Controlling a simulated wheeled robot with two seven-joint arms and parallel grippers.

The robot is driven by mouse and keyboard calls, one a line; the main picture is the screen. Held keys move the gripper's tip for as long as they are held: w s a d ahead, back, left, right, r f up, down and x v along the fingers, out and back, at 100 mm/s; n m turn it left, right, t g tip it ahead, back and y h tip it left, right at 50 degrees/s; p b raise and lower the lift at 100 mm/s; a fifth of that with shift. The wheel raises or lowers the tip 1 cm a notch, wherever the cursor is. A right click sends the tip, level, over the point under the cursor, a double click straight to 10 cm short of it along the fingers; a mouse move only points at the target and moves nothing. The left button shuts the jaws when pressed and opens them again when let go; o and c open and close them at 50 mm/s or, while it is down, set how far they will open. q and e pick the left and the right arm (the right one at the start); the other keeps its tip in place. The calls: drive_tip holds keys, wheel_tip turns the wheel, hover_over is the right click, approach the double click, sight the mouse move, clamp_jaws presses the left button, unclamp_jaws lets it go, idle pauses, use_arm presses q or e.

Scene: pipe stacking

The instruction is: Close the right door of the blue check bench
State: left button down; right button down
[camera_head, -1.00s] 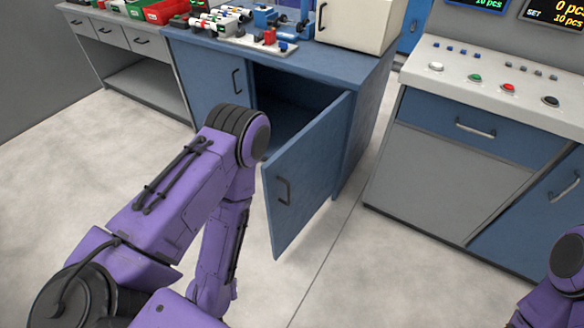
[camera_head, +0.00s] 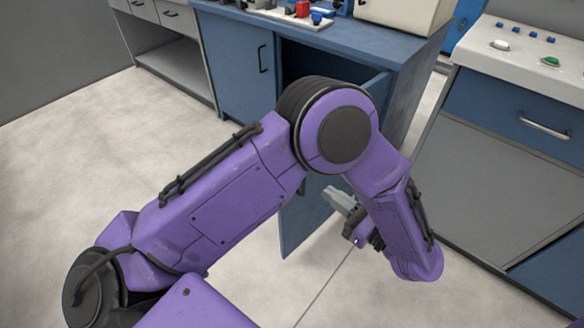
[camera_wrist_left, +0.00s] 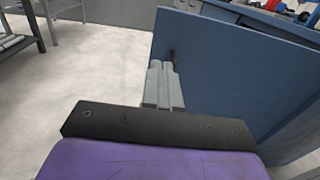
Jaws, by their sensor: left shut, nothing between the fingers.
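The blue check bench (camera_head: 365,42) stands at the back in the head view. Its right door (camera_head: 299,222) is swung open toward me, with a dark opening (camera_head: 300,62) behind it; my left arm covers much of the door. Its left door (camera_head: 236,62) is closed. My left gripper (camera_head: 335,196) is shut and empty, in front of the open door's face in the head view. In the left wrist view, the shut fingers (camera_wrist_left: 164,68) overlap the open door (camera_wrist_left: 235,80) near its free edge and dark handle. I cannot tell whether they touch it.
A grey-and-blue console (camera_head: 510,150) stands to the right, with a floor gap between it and the bench. A grey table with drawers (camera_head: 165,45) is at the left. Small parts (camera_head: 302,10) lie on the bench top. The floor at left is clear.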

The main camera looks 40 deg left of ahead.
use_arm(q)
drive_tip(key=w+a, duration=0.2)
drive_tip(key=a, duration=1.1)
drive_tip(key=shift+w+p, duration=0.2)
drive_tip(key=shift+p, duration=0.15)
drive_tip(key=shift+a, duration=0.15)
